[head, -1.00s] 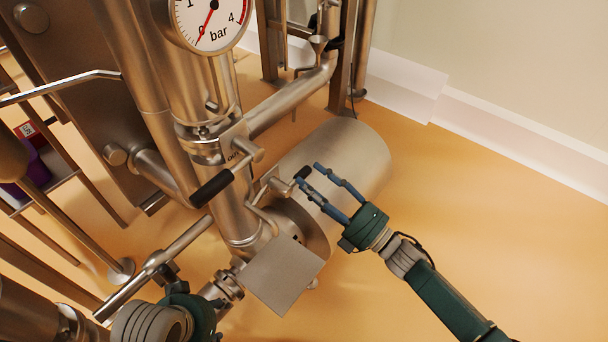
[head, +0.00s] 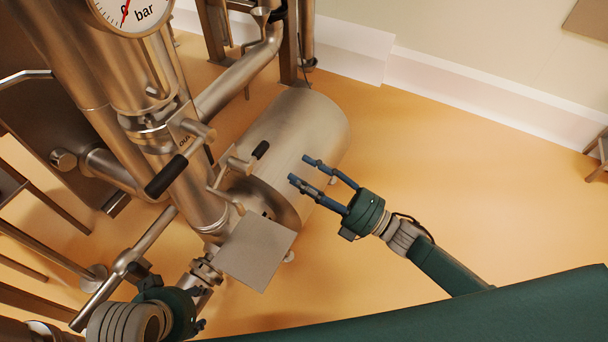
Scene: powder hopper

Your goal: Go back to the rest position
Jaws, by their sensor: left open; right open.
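My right gripper (head: 318,172) is open and empty, its blue fingers pointing left toward the steel cylinder (head: 297,128). A clear gap shows in the picture between its fingers and the black-tipped lever (head: 260,150). My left gripper (head: 190,310) is at the lower left, below the square steel plate (head: 254,252). It is seen from behind, and its fingers are mostly hidden by its own body. No object shows in either gripper.
A steel column carries a pressure gauge (head: 130,10) and a second black-handled lever (head: 166,177). Pipes and frame legs crowd the left side. The orange floor (head: 480,180) is open at the right, up to the white skirting (head: 490,95). A small stool-like object (head: 597,155) stands at the right edge.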

